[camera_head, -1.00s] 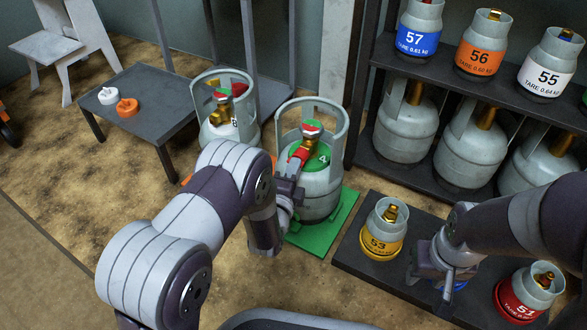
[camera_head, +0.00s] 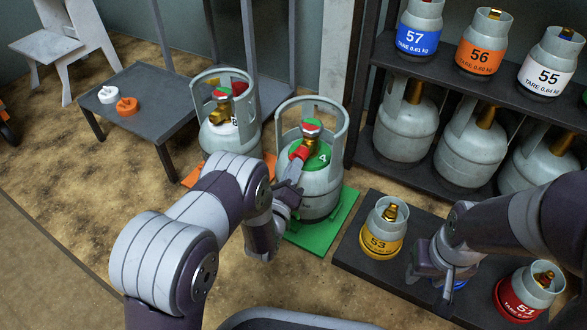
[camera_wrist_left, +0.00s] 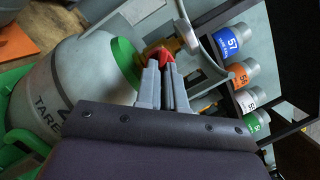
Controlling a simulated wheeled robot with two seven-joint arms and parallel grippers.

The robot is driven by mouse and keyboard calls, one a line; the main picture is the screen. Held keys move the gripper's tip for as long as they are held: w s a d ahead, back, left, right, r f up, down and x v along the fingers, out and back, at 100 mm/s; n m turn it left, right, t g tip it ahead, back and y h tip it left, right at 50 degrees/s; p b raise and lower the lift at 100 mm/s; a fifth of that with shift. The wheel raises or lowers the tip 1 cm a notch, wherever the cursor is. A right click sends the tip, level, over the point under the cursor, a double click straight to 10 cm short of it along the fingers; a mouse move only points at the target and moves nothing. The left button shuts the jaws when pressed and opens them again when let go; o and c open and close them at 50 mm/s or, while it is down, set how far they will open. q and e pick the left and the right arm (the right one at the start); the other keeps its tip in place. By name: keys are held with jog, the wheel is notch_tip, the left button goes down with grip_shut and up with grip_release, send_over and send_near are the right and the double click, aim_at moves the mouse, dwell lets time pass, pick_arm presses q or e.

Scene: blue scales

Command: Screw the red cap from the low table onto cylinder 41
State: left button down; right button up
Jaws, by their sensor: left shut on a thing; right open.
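The large grey cylinder (camera_head: 320,190) with a green top and a label reading "4" stands upright on a green mat; the rest of its number is hidden. Its brass valve (camera_head: 310,139) has a red-and-green top. My left gripper (camera_head: 296,168) is at the front of this valve, shut on the red cap (camera_head: 299,153). In the left wrist view the fingertips (camera_wrist_left: 167,68) pinch the red cap (camera_wrist_left: 166,55) against the brass valve (camera_wrist_left: 160,47); how far it is threaded I cannot tell. My right gripper (camera_head: 440,280) is open, low over the dark platform beside cylinder 53.
The low table (camera_head: 150,115) holds a white cap (camera_head: 107,95) and an orange cap (camera_head: 127,107). Another large cylinder (camera_head: 225,135) stands left on an orange mat. Small cylinders 53 (camera_head: 382,230) and 51 (camera_head: 528,292) stand on the platform (camera_head: 350,255). A shelf of cylinders is behind.

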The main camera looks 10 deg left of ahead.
pick_arm(q)
jog(key=m+h, duration=0.1)
jog(key=m, duration=0.2)
jog(key=m+h, duration=0.1)
jog(key=m, duration=0.2)
jog(key=shift+a+f, duration=0.1)
jog(key=shift+a, duration=0.05)
jog(key=c, duration=1.1)
grip_release()
